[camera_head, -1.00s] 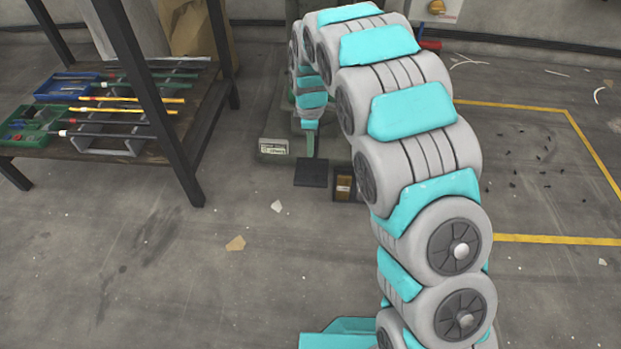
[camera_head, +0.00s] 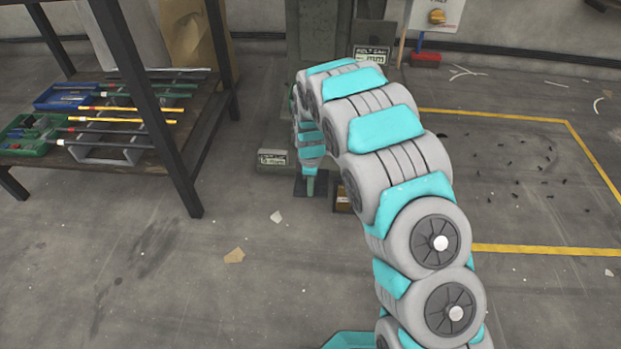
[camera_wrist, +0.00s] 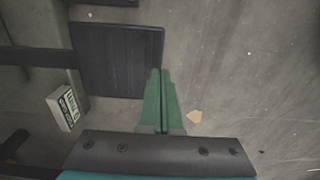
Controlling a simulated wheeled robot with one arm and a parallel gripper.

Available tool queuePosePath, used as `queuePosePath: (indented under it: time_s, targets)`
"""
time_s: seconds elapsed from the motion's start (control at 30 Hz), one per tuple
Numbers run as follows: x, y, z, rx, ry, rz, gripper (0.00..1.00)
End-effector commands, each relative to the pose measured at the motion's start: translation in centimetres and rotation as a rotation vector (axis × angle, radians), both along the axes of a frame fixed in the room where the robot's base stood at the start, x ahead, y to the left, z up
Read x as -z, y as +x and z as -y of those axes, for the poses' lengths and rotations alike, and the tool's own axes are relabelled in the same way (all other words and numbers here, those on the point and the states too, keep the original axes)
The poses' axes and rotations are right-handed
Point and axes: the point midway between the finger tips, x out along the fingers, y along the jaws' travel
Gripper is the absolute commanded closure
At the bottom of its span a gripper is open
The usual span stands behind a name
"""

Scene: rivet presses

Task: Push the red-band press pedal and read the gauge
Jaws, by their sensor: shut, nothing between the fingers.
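The pedal is a dark flat plate (camera_head: 299,188) at the foot of the green-grey press (camera_head: 315,35). It fills the upper left of the wrist view as a ribbed black plate (camera_wrist: 112,60). My gripper (camera_head: 310,194) points down over the plate in the head view. In the wrist view its green fingers (camera_wrist: 159,74) are together and empty, their tips overlapping the plate's right edge. I cannot tell whether they touch it. No red band shows on the visible part of the press, and no gauge dial can be made out; my arm covers part of the press.
A dark-framed rack (camera_head: 150,110) with rods and bins is left. Yellow floor lines (camera_head: 560,250) lie right.

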Motion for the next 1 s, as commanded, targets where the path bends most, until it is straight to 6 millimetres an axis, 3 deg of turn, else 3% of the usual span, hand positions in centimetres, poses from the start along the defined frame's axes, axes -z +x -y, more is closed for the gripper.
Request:
queuePosePath:
  time_s: [0.57, 1.0]
  targets:
    - [1.6, -0.1, 0.0, -0.001, -0.001, -0.004, 1.00]
    - [8.8, -0.4, 0.0, -0.002, -0.002, -0.006, 1.00]
